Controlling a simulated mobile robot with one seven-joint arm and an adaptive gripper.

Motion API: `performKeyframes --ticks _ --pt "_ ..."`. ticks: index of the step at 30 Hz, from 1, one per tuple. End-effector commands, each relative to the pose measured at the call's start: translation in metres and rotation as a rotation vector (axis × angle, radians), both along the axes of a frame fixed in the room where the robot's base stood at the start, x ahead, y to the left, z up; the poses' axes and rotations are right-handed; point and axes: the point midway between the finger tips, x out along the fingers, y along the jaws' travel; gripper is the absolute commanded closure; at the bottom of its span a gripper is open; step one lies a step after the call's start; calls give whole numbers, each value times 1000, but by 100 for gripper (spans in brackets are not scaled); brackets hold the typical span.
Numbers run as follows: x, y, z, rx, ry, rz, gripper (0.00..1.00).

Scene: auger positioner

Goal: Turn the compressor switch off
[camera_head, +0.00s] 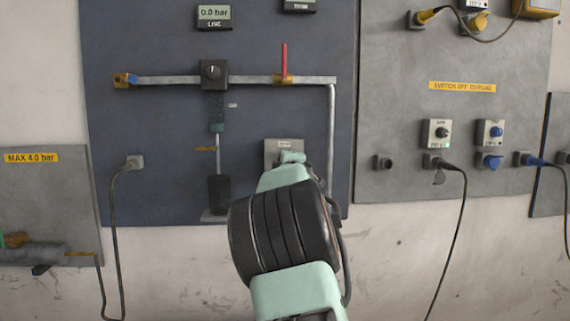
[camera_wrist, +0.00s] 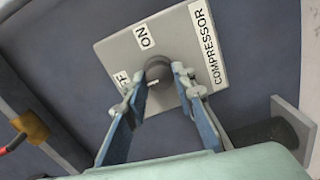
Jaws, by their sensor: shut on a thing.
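The compressor switch is a grey box (camera_wrist: 186,28) labelled ON and COMPRESSOR, with a partly covered label ending in F. Its round dark knob (camera_wrist: 158,68) lies between my fingertips, with a small pale mark on its lower side. I cannot tell for sure which label the mark points to. My gripper (camera_wrist: 157,80) is closed on the knob, one finger on each side. In the head view the switch box (camera_head: 271,147) shows behind my gripper (camera_head: 292,158), which hides its knob.
On the dark blue panel (camera_head: 160,190) are a pipe with a red lever (camera_head: 284,60), a black knob box (camera_head: 214,73) and a gauge reading 0.0 bar (camera_head: 214,15). A dark cylinder (camera_head: 218,192) stands left of the switch. Sockets and cables fill the right panel (camera_head: 385,60).

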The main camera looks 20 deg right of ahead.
Motion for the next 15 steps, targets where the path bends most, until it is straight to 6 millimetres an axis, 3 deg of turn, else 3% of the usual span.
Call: performKeyframes --ticks 5,6,11,15 --pt "0 -1 1 -2 0 -1 100" --pt "0 -1 1 -2 0 -1 75" --pt "0 -1 1 -1 -1 -1 58" --pt "0 0 1 0 -1 0 58"
